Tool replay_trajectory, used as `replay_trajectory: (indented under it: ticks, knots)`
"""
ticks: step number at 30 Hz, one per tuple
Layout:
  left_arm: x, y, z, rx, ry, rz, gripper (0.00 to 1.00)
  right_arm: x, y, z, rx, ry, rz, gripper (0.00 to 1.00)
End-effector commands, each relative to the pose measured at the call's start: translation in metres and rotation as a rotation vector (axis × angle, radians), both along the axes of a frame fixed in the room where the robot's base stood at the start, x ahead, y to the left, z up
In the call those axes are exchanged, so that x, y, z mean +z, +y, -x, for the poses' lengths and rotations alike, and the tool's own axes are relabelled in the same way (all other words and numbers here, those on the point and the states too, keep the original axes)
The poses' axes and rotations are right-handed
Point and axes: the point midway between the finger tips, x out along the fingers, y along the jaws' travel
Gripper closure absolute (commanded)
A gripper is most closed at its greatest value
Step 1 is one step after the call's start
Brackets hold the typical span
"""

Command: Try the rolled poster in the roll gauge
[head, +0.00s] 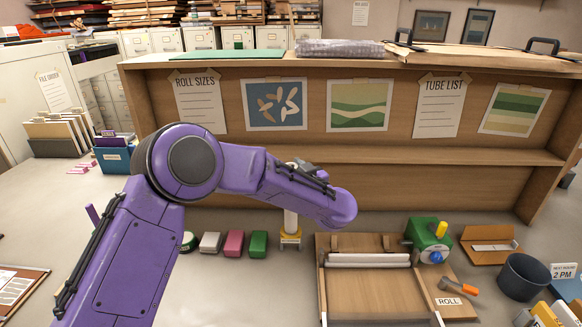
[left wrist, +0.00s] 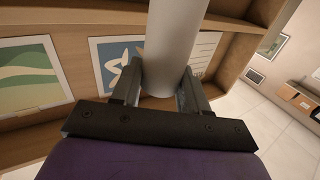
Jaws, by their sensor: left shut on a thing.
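My left gripper (left wrist: 162,84) is shut on the white rolled poster (left wrist: 171,38), one finger on each side of it in the left wrist view. In the head view my purple forearm hides most of that gripper. The lower part of the poster (head: 290,221) shows upright below the arm. Its lower end meets a small yellow stand (head: 290,241) on the desk, which looks like the roll gauge. I cannot tell whether the end is inside it, resting on it or just above it. My right gripper is not in view.
Green, pink and white blocks (head: 234,243) sit left of the stand. To its right are a wooden tray (head: 375,295) with a white roller and a green device (head: 428,238). A dark cup (head: 523,277) stands further right. A wooden shelf unit (head: 400,187) closes the back.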

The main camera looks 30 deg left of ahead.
Motion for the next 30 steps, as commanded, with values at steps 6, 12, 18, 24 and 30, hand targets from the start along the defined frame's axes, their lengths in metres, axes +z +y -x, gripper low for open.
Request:
replay_trajectory:
  ticks: [6,12,18,24,30]
  knots:
    - [-0.007,0.0,0.0,0.0,0.0,0.0,1.0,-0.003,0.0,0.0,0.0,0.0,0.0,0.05]
    - [-0.013,0.0,0.0,0.0,-0.001,0.0,1.0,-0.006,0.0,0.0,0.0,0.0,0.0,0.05]
    - [-0.019,0.0,0.0,0.0,-0.001,-0.001,1.0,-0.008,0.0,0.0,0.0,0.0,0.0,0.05]
    - [-0.025,0.0,0.0,0.001,-0.001,0.001,1.0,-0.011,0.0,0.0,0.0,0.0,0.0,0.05]
    - [-0.031,0.0,0.0,0.0,-0.001,0.001,1.0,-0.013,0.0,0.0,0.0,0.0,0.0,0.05]
